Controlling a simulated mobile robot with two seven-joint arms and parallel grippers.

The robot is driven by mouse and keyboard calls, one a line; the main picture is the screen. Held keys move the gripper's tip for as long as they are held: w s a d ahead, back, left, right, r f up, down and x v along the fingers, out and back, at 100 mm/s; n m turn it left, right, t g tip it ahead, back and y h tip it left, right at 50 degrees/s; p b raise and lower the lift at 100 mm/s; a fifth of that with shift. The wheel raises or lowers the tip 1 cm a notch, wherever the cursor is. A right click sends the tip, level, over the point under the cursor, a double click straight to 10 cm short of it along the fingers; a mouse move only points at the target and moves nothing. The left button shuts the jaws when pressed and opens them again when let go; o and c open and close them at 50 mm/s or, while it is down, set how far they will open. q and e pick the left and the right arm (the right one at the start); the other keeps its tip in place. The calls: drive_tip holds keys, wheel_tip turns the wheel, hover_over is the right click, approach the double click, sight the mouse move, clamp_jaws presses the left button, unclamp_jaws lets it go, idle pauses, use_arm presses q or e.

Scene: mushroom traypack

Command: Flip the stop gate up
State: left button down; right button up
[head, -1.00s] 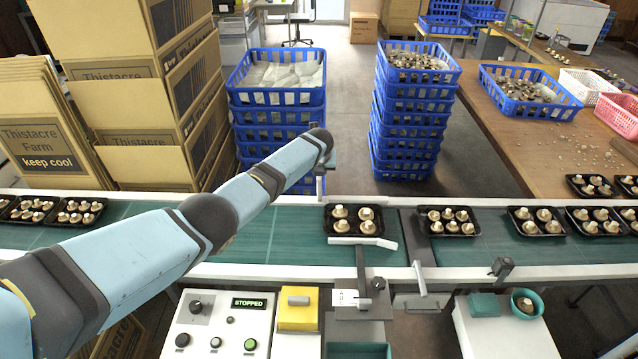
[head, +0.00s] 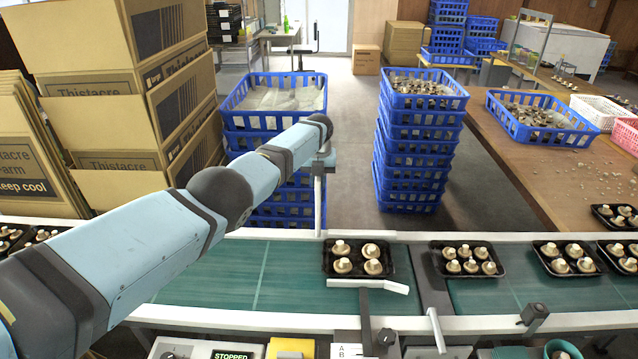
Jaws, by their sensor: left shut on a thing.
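My left arm reaches across the belt from the left. Its gripper (head: 319,166) points down over the belt's back edge and is shut, with its fingertips hard to make out. A thin grey upright piece (head: 318,205) runs from the gripper down to the back rail. It looks like the stop gate, held in the fingers, but I cannot tell for sure. A black mushroom tray (head: 327,262) lies on the green belt (head: 225,272), just right of this piece. My right gripper is out of view.
A white angled bar (head: 367,285) lies along the tray's front side. A white handle (head: 436,330) stands at the front rail. More filled trays are on the right belt (head: 500,297). Stacked blue crates (head: 420,150) stand behind. The control panel shows STOPPED (head: 232,356).

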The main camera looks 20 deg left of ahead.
use_arm(q)
drive_tip(key=shift+s+d+f, duration=0.1)
drive_tip(key=c, duration=1)
unclamp_jaws()
drive_tip(key=shift+c, duration=0.2)
wheel_tip(320, 180, up, 14)
drive_tip(key=p, duration=0.1)
drive_tip(key=shift+s, duration=0.25)
